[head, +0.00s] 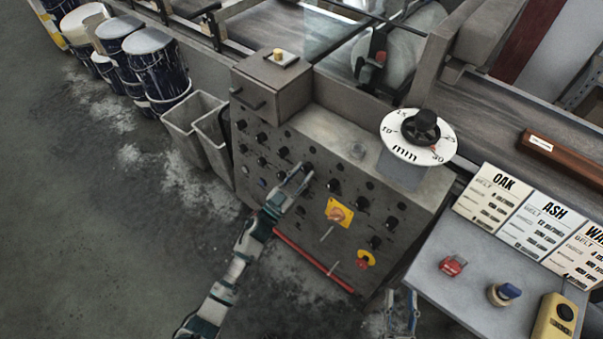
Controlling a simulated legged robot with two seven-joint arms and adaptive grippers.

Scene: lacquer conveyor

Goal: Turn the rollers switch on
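A grey control panel (318,222) stands in the middle of the head view, with rows of black knobs on its sloping face. Their labels are too small to read, so I cannot tell which one is the rollers switch. My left gripper (301,172) is at the panel's upper middle, its fingertips apart beside a black knob (308,167). I cannot tell whether the fingers touch or straddle that knob. My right gripper (402,294) is low in the picture, open and empty, between the panel and the grey side table (440,290).
A yellow rotary switch (338,212), a red-and-yellow button (365,260) and a red bar (313,260) are on the panel's lower part. A round mm dial (418,137) stands at its upper right. Grey bins (192,122) stand to the left.

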